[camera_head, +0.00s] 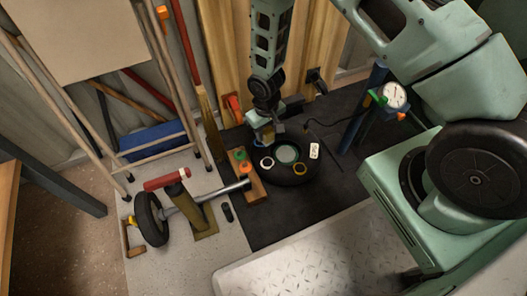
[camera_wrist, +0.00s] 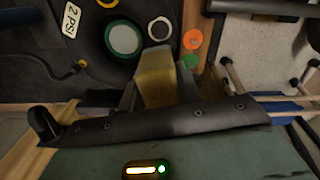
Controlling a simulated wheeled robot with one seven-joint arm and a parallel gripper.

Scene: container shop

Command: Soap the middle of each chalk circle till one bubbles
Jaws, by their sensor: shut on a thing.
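My gripper (camera_head: 266,128) is shut on a dull yellow block (camera_wrist: 157,82), perhaps a sponge or brush. It is over the back left edge of a round black piece (camera_head: 287,179) on the dark mat. On or over that piece show a white ring (camera_head: 267,162), a teal disc with a pale rim (camera_head: 287,153) and a yellow ring (camera_head: 300,170). In the wrist view the block's far end is close to the white ring (camera_wrist: 160,28); I cannot tell whether they touch. I see no bubbles.
A "2 PSI" tag (camera_head: 314,151) is right of the rings. A wooden block (camera_head: 256,188) with green and orange discs stands left. A blue pump with gauge (camera_head: 395,95) is at right. A small wheel (camera_head: 151,218) and wooden-legged rack stand left.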

